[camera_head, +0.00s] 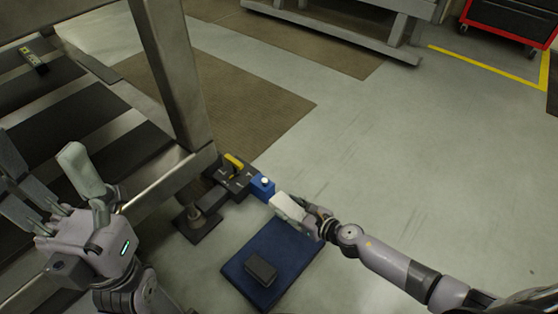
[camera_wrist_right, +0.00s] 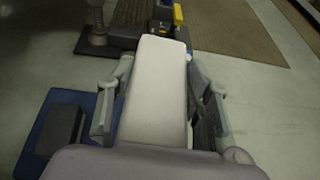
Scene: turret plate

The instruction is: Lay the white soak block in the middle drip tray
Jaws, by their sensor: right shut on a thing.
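The white soak block (camera_head: 286,205) is a pale oblong held in my right gripper (camera_head: 305,217), above the floor near the corner post of a metal frame. In the right wrist view the block (camera_wrist_right: 156,95) lies lengthwise between the two fingers of my right gripper (camera_wrist_right: 160,100), pointing away. My left gripper (camera_head: 45,168) is open and empty at the left, in front of dark panels. I cannot tell which thing is the middle drip tray.
A blue mat or tray (camera_head: 245,284) on the floor bears a dark block (camera_head: 261,269). A dark fixture (camera_head: 232,178) with a yellow part (camera_head: 234,160) and a blue box (camera_head: 262,188) stands by the post (camera_head: 175,75). Open floor lies to the right; a red cabinet (camera_head: 506,28) is far right.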

